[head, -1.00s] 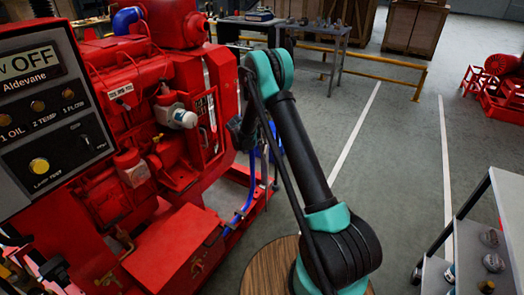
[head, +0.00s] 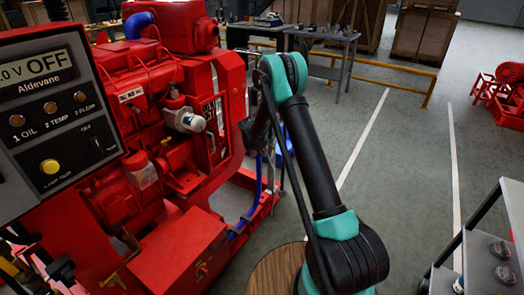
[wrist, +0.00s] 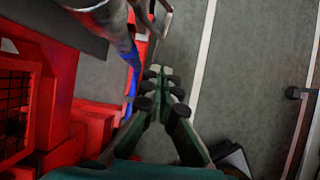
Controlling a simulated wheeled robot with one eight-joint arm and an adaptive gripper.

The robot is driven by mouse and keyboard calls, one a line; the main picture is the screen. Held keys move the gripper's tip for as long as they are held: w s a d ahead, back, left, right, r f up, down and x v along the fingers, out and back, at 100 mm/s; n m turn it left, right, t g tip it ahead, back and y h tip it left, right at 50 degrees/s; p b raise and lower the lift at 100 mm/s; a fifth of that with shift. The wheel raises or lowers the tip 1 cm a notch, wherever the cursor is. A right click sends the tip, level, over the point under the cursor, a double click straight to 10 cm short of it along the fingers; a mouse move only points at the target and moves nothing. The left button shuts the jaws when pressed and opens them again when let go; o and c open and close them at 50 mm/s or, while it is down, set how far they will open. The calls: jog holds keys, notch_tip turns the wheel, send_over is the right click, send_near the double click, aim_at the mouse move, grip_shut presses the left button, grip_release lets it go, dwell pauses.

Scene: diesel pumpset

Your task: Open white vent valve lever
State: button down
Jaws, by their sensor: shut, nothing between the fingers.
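My gripper (wrist: 161,78) shows in the wrist view with its dark green fingers closed together and nothing between them. A grey metal pipe (wrist: 118,28) runs down from the top of that view, left of and beyond the fingertips. A pale, looped metal piece (wrist: 163,20) sits beside the pipe at the top edge, apart from the fingertips. I cannot tell whether it is the white vent valve lever. In the head view my arm reaches toward the right end of the red pumpset (head: 165,90); the fingers are not clear there. No lever is clearly recognisable in the head view.
A control panel (head: 55,120) stands close at the left. A blue hose (wrist: 131,75) runs by the pipe. A yellow rail (head: 400,72) and tables (head: 325,45) stand at the back. A grey shelf (head: 475,245) is at the right. Floor between is clear.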

jog(key=w+d+f, duration=0.3)
jog(key=w+f, duration=0.2)
jog(key=shift+d+f, duration=0.35)
jog(key=shift+f, duration=0.1)
jog(key=shift+w+d+f+t+h, duration=0.4)
jog(key=shift+w+f+t+h, duration=0.25)
jog(key=shift+t, duration=0.35)
jog(key=shift+s, duration=0.1)
